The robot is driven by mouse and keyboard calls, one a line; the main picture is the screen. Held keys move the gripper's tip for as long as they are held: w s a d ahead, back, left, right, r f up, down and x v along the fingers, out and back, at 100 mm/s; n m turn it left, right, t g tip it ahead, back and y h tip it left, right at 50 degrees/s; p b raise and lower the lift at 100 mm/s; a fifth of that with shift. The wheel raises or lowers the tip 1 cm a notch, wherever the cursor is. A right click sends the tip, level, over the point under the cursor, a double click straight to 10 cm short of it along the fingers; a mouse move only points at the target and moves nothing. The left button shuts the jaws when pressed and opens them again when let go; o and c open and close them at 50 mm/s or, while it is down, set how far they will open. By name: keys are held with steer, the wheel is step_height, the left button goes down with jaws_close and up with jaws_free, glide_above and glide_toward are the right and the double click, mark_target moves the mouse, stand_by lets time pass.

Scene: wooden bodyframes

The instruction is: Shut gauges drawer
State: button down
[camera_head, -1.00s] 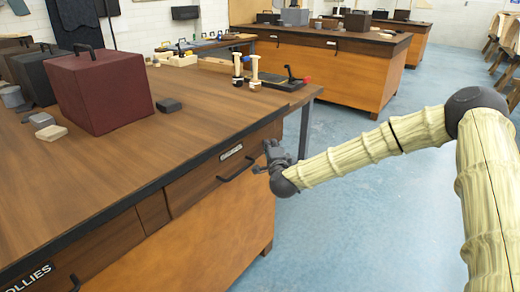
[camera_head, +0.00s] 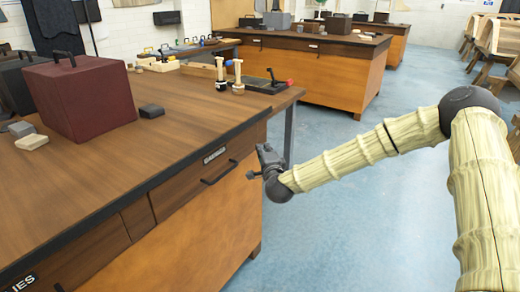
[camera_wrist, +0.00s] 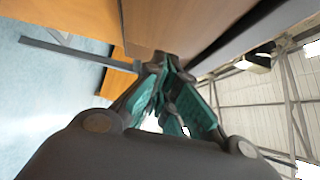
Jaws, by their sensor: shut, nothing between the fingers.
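The gauges drawer (camera_head: 185,200) is in the side of the near wooden bench, under its dark top edge, with a small label and a dark bar handle (camera_head: 219,172). Its front looks flush or nearly flush with the bench; a small gap cannot be told. My gripper (camera_head: 262,158) is to the right of the handle, by the drawer's right end, and does not hold the handle. In the wrist view the fingers (camera_wrist: 165,62) are closed together and empty, with their tips close to a brown wooden face (camera_wrist: 165,22). Whether they touch it cannot be told.
The near benchtop (camera_head: 130,165) holds a maroon box (camera_head: 82,98), small grey blocks and, at its far end, wooden pegs and a dark tray. Another drawer is at the lower left. Open blue floor (camera_head: 340,230) lies to the right. Another bench (camera_head: 310,78) stands behind.

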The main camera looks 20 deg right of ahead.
steer(key=s, duration=1)
steer(key=s+a+f+n+g+y, duration=0.1)
steer(key=s+a+f+n+g, duration=0.25)
steer(key=s+f, duration=0.4)
steer(key=s+a+f+n+g+y, duration=0.2)
steer(key=s+a+f+n, duration=0.15)
steer(key=f, duration=0.75)
steer(key=s+a+f+n+g+y, duration=0.1)
steer(key=s+a+f+n+g, duration=0.25)
steer(key=s+f, duration=0.45)
steer(key=s+f+n+g, duration=0.3)
steer(key=s+f, duration=0.6)
steer(key=s, duration=0.2)
steer(key=s+d+f+n+g+h, duration=0.1)
steer(key=s+d+f+n+g, duration=0.15)
steer(key=s, duration=0.35)
steer(key=s+d+f+n+g+h, duration=0.1)
steer(key=s+d, duration=0.2)
steer(key=s, duration=0.3)
steer(key=s+d+f+n+g+h, duration=0.1)
steer(key=s+d+g, duration=0.1)
steer(key=s, duration=0.4)
step_height(320, 180, up, 17)
steer(key=p, duration=1.7)
steer(key=shift+s+d, duration=0.3)
steer(key=shift+d, duration=0.05)
steer(key=shift+f+g, duration=0.15)
steer(key=shift+g, duration=0.1)
